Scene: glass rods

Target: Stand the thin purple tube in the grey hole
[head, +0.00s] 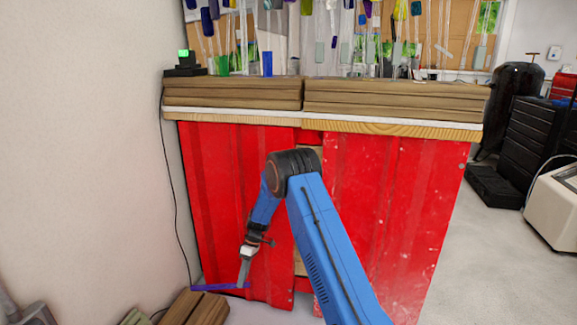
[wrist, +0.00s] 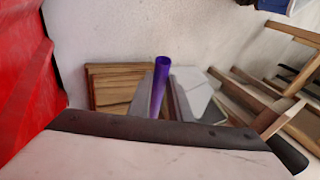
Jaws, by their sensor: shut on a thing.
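The thin purple tube (head: 215,287) lies roughly level, low in front of the red cabinet, and sticks out to the left of my gripper (head: 243,283). My gripper points down and is shut on the tube near its right end. In the wrist view the tube (wrist: 161,78) shows between the two grey fingers (wrist: 160,98), its far end pointing away from the camera. I cannot make out a grey hole in either view.
A red cabinet (head: 385,200) with a wooden top (head: 390,100) stands ahead. Many coloured glass rods, including a blue one (head: 267,63), show above it. A black box with a green light (head: 185,66) sits at its left. Wooden pieces (head: 195,309) lie below, near the white wall (head: 75,150).

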